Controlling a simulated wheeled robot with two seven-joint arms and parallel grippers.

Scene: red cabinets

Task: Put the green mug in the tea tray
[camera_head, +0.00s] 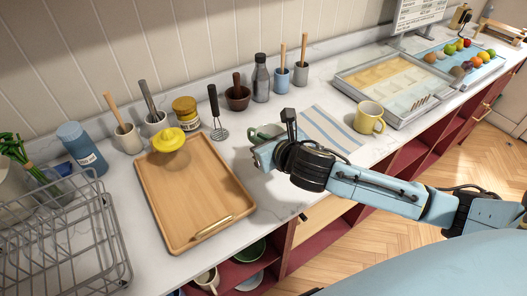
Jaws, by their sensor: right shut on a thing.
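The green mug (259,132) shows only in part behind my right gripper (266,152), above the counter right of the tray. My right gripper is shut on the mug; the fingers' contact is mostly hidden by the gripper itself. The tea tray seems to be the wooden tray (193,196) with a light handle at its near edge, lying flat on the counter to the left of the gripper. Its broad middle is bare. My left gripper is not in view.
A yellow rounded thing (168,140) is at the tray's far left corner. A wire rack (102,227) stands left. Utensil pots, a jar and a bottle (261,78) line the wall. A striped cloth (329,128) and yellow mug (369,117) lie right. Open red shelves are below.

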